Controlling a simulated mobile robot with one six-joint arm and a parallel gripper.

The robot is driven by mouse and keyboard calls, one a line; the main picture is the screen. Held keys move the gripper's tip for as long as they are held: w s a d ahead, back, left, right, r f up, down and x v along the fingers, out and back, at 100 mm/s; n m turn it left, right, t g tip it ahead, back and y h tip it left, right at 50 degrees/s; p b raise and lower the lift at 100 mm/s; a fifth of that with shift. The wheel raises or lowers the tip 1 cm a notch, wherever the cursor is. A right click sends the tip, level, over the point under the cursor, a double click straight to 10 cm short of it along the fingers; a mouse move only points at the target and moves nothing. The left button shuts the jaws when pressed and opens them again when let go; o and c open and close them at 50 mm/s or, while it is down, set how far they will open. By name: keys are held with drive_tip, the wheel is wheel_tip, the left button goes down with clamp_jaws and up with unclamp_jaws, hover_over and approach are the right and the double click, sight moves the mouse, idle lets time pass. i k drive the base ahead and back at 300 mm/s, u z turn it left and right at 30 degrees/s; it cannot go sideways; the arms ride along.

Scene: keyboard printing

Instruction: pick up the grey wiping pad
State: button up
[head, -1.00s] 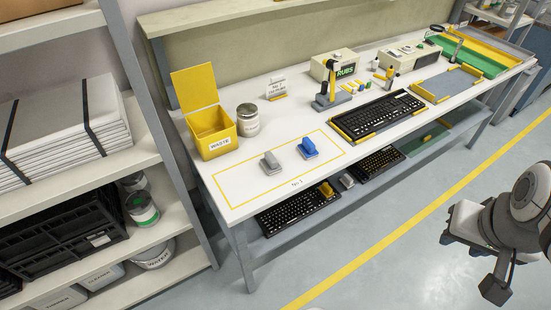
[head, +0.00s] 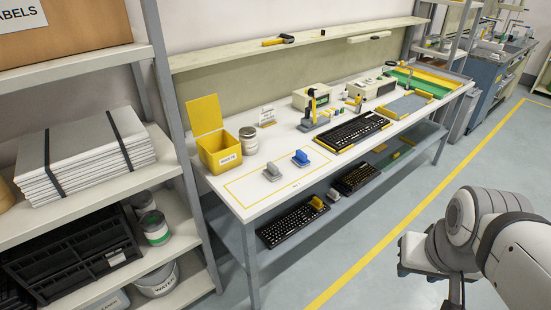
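The grey wiping pad (head: 272,173) sits on the white bench top, inside a yellow outlined rectangle at the bench's left end. A blue pad (head: 300,158) of similar shape sits just to its right in the same outline. Another grey pad-like item (head: 333,195) lies on the shelf below, between two keyboards. My arm shows at the lower right, over the floor and well away from the bench. My gripper's fingers cannot be made out in this view.
A yellow waste bin (head: 219,150) with raised lid and a metal can (head: 248,140) stand behind the outline. A keyboard (head: 356,131) lies to the right. A loaded shelf rack (head: 160,78) stands close on the left. The floor before the bench is clear.

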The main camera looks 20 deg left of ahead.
sight(272, 171)
drive_tip(key=u, duration=1.6)
drive_tip(key=i, duration=1.5)
